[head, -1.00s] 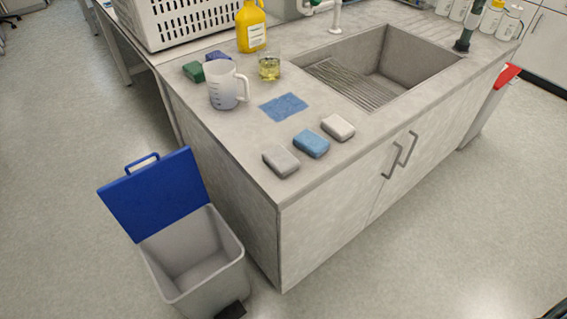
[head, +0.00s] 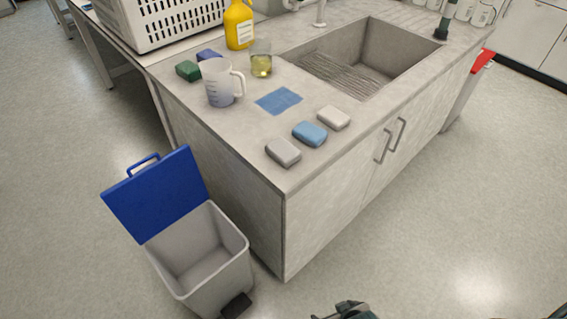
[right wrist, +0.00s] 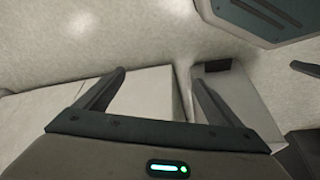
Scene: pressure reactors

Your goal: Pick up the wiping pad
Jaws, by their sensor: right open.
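A flat blue cloth-like pad (head: 278,101) lies on the grey counter beside the sink. Three thicker block-shaped pads lie in a row near the counter's front corner: grey (head: 283,152), blue (head: 310,133) and white (head: 333,117). A green block (head: 188,71) and a dark blue block (head: 209,56) lie behind the jug. I cannot tell which one the name wiping pad means. My right gripper (right wrist: 158,70) is open and empty in the right wrist view, with no pad between its fingers. A dark part of mine shows at the head view's bottom edge. My left gripper is not in view.
A clear jug (head: 220,86), a beaker of yellow liquid (head: 261,60) and a yellow bottle (head: 239,25) stand on the counter (head: 215,125). The sink (head: 398,55) is behind the pads. An open bin (head: 212,280) with a blue lid (head: 158,193) stands at left. The front floor is clear.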

